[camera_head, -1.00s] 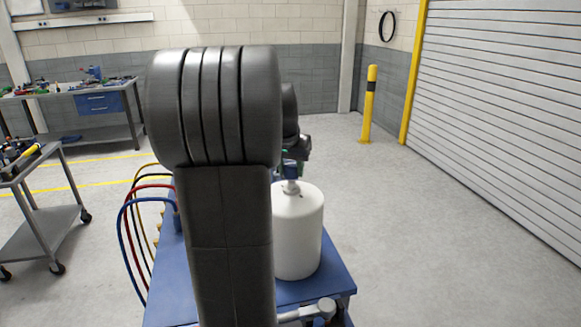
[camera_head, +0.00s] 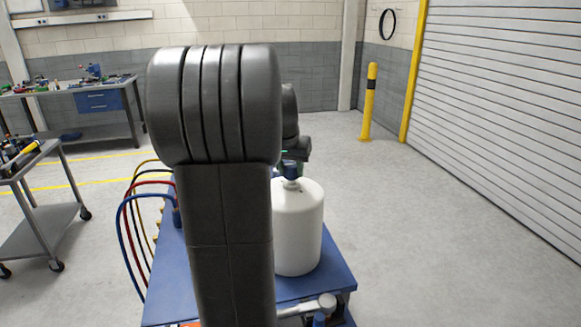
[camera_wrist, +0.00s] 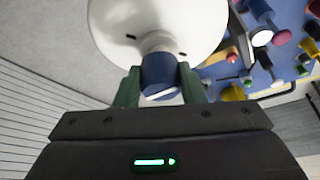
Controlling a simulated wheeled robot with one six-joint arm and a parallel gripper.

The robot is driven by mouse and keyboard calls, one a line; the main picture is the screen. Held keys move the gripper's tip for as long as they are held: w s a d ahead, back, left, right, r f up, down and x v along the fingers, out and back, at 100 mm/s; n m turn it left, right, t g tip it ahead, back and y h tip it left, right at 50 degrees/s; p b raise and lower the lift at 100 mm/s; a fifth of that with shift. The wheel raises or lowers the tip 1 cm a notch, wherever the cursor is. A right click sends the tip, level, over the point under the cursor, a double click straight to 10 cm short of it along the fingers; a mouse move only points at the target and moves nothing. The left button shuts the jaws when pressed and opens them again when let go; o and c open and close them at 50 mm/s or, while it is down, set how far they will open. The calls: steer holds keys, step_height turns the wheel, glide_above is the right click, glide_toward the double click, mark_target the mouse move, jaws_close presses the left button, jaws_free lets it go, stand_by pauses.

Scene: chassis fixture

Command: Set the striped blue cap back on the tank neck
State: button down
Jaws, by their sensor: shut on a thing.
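The white tank (camera_head: 297,235) stands upright on a blue chassis top. Its neck shows as a short white stub in the wrist view, above the tank's shoulder (camera_wrist: 115,25). The blue cap (camera_wrist: 158,74) with a white stripe is between the green fingers of my gripper (camera_wrist: 158,86), which is shut on it. The cap is at the neck's end and looks tilted in the wrist view; I cannot tell whether it is seated. In the head view the cap (camera_head: 290,171) shows just above the tank, partly hidden by my gripper. My arm hides the tank's left side.
The blue chassis top (camera_head: 325,285) carries coloured hoses (camera_head: 128,225) at its left. Coloured knobs and fittings (camera_wrist: 262,38) lie beside the tank in the wrist view. A grey cart (camera_head: 45,215) and a workbench stand left. Floor on the right is clear.

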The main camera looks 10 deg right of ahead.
steer(key=shift+f, duration=0.35)
steer(key=shift+f+b, duration=0.5)
steer(key=shift+f, duration=0.05)
steer(key=c, duration=0.8)
jaws_free()
steer(key=shift+c, duration=0.2)
steer(key=shift+r, duration=0.1)
step_height(320, 180, up, 6)
steer(key=p, duration=0.5)
steer(key=shift+r, duration=0.1)
